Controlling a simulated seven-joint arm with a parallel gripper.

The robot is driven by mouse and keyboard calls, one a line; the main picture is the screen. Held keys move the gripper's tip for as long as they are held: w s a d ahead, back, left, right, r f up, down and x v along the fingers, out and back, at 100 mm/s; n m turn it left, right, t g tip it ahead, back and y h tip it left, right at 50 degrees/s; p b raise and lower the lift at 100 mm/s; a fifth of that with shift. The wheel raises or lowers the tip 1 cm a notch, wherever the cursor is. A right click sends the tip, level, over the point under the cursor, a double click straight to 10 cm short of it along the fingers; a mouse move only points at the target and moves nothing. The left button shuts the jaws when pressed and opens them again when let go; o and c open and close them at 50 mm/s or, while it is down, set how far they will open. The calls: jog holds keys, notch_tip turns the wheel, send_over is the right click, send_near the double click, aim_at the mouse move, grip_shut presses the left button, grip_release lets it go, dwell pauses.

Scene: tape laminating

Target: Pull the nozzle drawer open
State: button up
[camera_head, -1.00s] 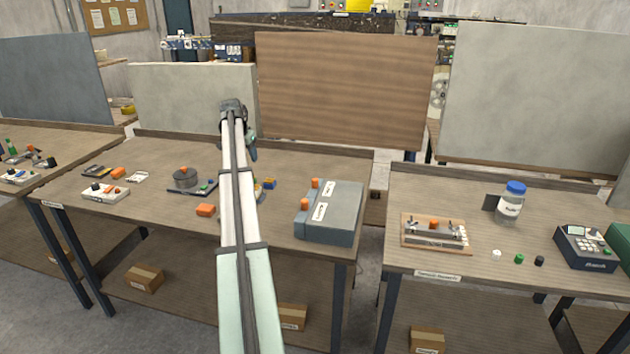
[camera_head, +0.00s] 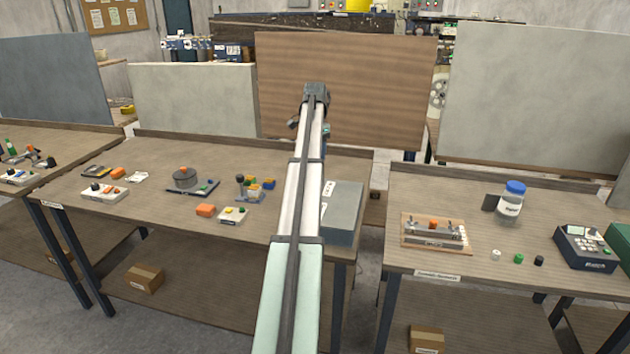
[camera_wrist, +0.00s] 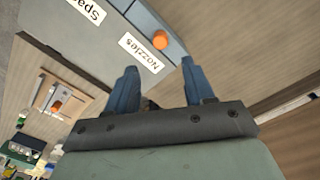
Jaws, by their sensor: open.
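The grey drawer cabinet (camera_head: 343,212) stands at the right end of the middle table, partly hidden behind my arm in the head view. The drawer looks shut. My gripper (camera_wrist: 158,80) is open and empty, its two blue fingers apart. The knob lies beyond the fingertips, roughly between their lines, and nothing touches it. A second label, starting "Spa" (camera_wrist: 88,10), shows beside it. In the head view my fingertips are hidden behind the arm.
An upright brown panel (camera_head: 380,95) stands behind the table. A gap separates this table from the right one.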

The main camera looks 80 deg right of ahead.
notch_tip(320, 180, down, 11)
jog(key=shift+f, duration=0.1)
dwell(0.3)
jog(key=shift+c, duration=0.4)
grip_shut()
dwell(0.3)
